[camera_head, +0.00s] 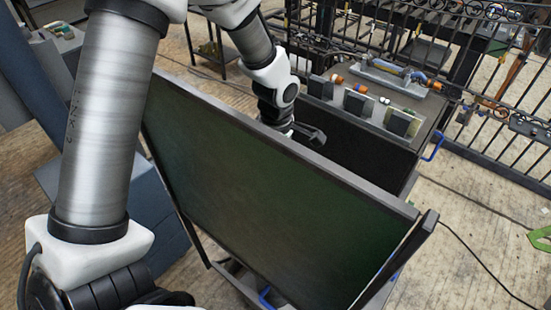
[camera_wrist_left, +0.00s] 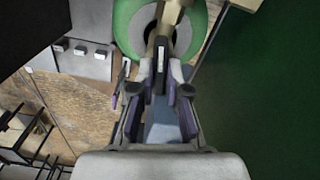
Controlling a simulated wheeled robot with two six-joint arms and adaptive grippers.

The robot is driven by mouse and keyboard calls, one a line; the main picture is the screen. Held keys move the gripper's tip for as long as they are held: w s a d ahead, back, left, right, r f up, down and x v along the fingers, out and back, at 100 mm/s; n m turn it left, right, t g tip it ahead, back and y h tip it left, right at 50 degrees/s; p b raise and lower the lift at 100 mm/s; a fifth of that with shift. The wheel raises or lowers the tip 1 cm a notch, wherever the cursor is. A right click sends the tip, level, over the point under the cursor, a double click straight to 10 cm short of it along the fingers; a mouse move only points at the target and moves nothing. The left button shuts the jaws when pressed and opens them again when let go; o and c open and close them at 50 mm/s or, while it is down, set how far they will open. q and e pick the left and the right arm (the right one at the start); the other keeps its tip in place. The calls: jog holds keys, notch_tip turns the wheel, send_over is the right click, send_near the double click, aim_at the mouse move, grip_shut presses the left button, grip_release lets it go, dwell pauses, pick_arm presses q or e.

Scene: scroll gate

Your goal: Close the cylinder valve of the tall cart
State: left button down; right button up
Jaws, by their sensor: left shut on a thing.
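A tall dark green panel (camera_head: 270,190) with a grey frame stands in front of me. My left arm reaches over its top edge, and my left gripper (camera_head: 308,133) is partly hidden behind it. In the left wrist view, the green cylinder (camera_wrist_left: 128,28) is at the top, with a brass-coloured valve (camera_wrist_left: 172,14) over its middle. My left gripper (camera_wrist_left: 163,68) is shut at this valve; the exact grip is hard to make out. The cylinder and valve are hidden in the head view. My right gripper is not in view.
Behind the panel is a dark bench (camera_head: 360,130) with several small dark blocks and fittings on top and a blue handle (camera_head: 434,147). A black metal railing (camera_head: 500,150) runs behind it. The wooden floor (camera_head: 480,230) at the right is mostly clear, with a thin cable across it.

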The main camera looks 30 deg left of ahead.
pick_arm(q)
jog(key=m+p, duration=0.1)
jog(key=m, duration=0.3)
jog(key=shift+s+m, duration=0.1)
jog(key=shift+m, duration=0.2)
jog(key=m+p, duration=0.1)
jog(key=m, duration=0.4)
jog(key=shift+p, duration=0.35)
jog(key=m+p, duration=0.2)
jog(key=m, duration=0.3)
jog(key=shift+m, duration=0.4)
jog(key=m+p, duration=0.1)
jog(key=m, duration=0.3)
jog(key=shift+f+m+p, duration=0.1)
jog(key=shift+m+p, duration=0.25)
jog(key=shift+m, duration=0.05)
jog(key=c, duration=1.2)
grip_release()
